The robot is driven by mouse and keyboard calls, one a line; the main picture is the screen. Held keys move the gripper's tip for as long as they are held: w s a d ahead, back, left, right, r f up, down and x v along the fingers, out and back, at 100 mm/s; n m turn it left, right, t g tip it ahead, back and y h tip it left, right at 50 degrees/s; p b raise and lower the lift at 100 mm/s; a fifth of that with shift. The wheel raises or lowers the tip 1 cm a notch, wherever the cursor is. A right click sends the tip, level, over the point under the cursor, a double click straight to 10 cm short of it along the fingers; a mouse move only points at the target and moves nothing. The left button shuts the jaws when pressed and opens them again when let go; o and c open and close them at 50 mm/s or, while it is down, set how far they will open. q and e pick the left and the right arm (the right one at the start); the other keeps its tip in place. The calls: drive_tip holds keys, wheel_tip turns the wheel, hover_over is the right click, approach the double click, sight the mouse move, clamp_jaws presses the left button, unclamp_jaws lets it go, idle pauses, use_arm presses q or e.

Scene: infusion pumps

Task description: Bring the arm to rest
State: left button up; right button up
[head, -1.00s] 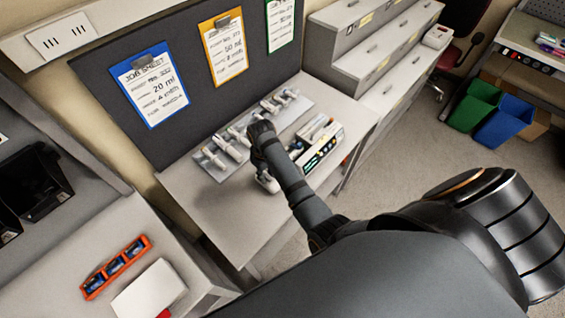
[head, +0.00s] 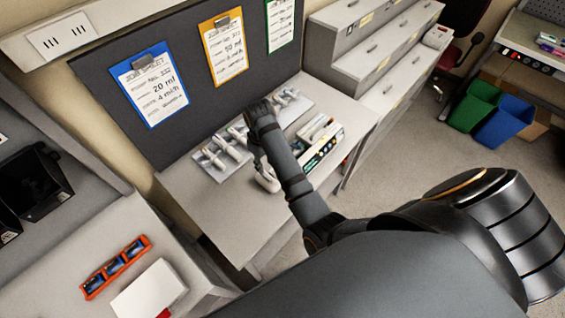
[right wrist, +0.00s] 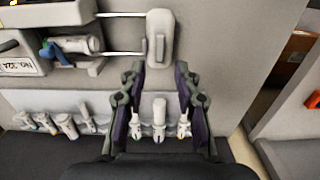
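My right gripper (right wrist: 158,75) is open in the right wrist view, with its two dark fingers apart and nothing held between them. In the head view my right arm reaches over the workbench and the gripper (head: 258,110) is a dark shape above the syringe tray; its fingertips are hard to make out. Ahead of the fingers in the wrist view is the white pusher block (right wrist: 160,38) of the infusion pump (right wrist: 85,9), joined by two metal rods. The pump (head: 322,147) stands right of my forearm in the head view. My left gripper is not in view.
Several syringes lie on the pale tray (head: 213,172) below my gripper. Job sheets hang on the dark board (head: 120,95) behind. An orange rack (head: 116,267) and a white box (head: 150,290) are at lower left. The front left of the bench is bare.

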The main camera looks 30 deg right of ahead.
drive_tip(key=shift+s+d, duration=0.1)
idle(0.4)
drive_tip(key=shift+m+t, duration=0.3)
drive_tip(key=shift+m, duration=0.2)
drive_tip(key=s, duration=0.1)
drive_tip(key=s+d+f, duration=0.1)
drive_tip(key=s+d, duration=0.1)
drive_tip(key=shift+s+d+f, duration=0.1)
drive_tip(key=shift+d+f, duration=0.1)
drive_tip(key=shift+f, duration=0.1)
drive_tip(key=s+d+r+m+t+h, duration=0.1)
drive_tip(key=s+d+r+t, duration=0.1)
drive_tip(key=s, duration=0.5)
drive_tip(key=s+d+r+m+t, duration=0.1)
drive_tip(key=s+d+r, duration=0.15)
drive_tip(key=s, duration=0.45)
wheel_tip(320, 180, down, 30)
drive_tip(key=s+d+f+g+b, duration=0.1)
drive_tip(key=d+b, duration=0.1)
drive_tip(key=b, duration=0.5)
drive_tip(key=s+f+b, duration=0.3)
drive_tip(key=s+f, duration=0.7)
drive_tip(key=f, duration=0.2)
drive_tip(key=s+d+f+g+b, duration=0.1)
drive_tip(key=s+f+b, duration=0.2)
drive_tip(key=s+f, duration=0.6)
wheel_tip(320, 180, down, 4)
drive_tip(key=shift+s+d+r, duration=0.25)
drive_tip(key=shift+s+d, duration=0.05)
drive_tip(key=shift+s, duration=0.05)
